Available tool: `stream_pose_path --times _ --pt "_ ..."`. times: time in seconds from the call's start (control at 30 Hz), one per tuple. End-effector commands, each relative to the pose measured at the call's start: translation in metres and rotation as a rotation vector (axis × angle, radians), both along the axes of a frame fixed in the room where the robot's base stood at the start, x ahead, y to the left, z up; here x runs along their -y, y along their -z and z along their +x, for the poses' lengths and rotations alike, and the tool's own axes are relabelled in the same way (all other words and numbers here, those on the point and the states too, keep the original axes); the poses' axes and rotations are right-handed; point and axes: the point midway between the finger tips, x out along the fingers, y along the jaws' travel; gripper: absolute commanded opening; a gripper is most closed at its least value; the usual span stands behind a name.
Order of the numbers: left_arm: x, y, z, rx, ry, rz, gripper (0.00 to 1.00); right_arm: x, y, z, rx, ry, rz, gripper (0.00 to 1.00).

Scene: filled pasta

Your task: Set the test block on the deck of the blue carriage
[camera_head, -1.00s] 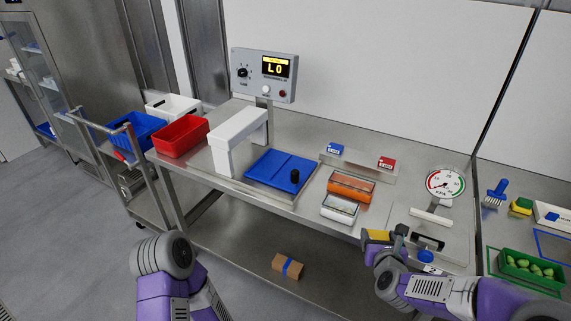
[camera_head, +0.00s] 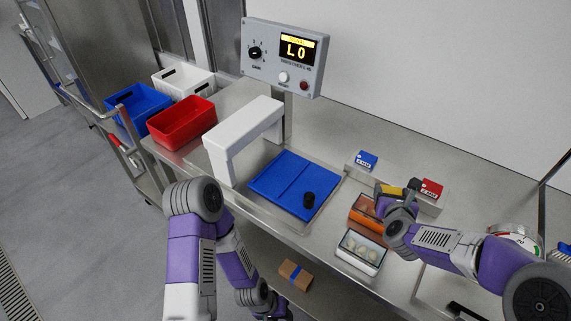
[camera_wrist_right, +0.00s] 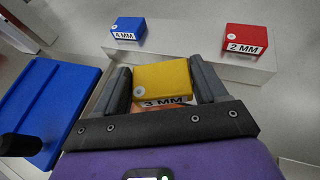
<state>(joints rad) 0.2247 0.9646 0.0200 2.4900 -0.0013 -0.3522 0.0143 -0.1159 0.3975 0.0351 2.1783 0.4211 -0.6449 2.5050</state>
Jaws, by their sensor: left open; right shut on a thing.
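My right gripper (camera_head: 396,192) is shut on the yellow test block (camera_head: 391,190). In the right wrist view the block (camera_wrist_right: 162,76), marked 3 MM, sits between the two grey fingers (camera_wrist_right: 163,84). The gripper is in front of the small shelf and over the orange-lidded box, right of the carriage. The blue carriage (camera_head: 282,180) is a flat blue deck with a black knob (camera_head: 309,200) at its near right corner; its deck is bare. Part of it also shows at the left of the right wrist view (camera_wrist_right: 52,88).
A white arch (camera_head: 236,140) stands left of the carriage, under a panel (camera_head: 285,55) reading LO. Blue 4 MM (camera_head: 366,161) and red 2 MM (camera_head: 431,190) blocks stand on the shelf. An orange-lidded box (camera_head: 365,213) and a white box (camera_head: 361,252) lie between carriage and arm.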

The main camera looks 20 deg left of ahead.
Motion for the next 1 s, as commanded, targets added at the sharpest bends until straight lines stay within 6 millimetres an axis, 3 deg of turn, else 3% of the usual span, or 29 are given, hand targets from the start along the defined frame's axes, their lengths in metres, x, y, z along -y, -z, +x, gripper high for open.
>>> stream_pose_path --times 0.1,0.23,0.4,0.5,0.6,0.7,1.0 --pt "0.000 0.002 -0.001 -0.001 0.000 0.000 0.43 -0.063 -0.005 0.028 -0.009 -0.071 -0.002 0.41" --pt "0.000 0.003 -0.001 -0.001 -0.001 0.000 0.43 -0.141 -0.014 0.048 -0.016 -0.154 -0.003 0.41" --pt "0.000 0.005 0.000 -0.001 0.000 0.000 0.43 -0.241 -0.027 0.051 -0.008 -0.272 -0.002 0.41" --pt "0.000 0.006 0.000 -0.001 0.000 0.000 0.43 -0.286 -0.035 0.045 0.001 -0.330 0.002 0.41" --pt "0.000 0.006 0.000 -0.001 0.000 0.000 0.43 -0.316 -0.040 0.039 0.009 -0.369 0.004 0.41" --pt "0.000 0.007 0.000 0.000 0.000 0.000 0.43 -0.334 -0.043 0.034 0.013 -0.394 0.006 0.41" --pt "0.000 0.032 0.000 -0.001 0.000 0.000 0.43 -0.340 0.002 0.032 0.013 -0.402 0.006 0.41"
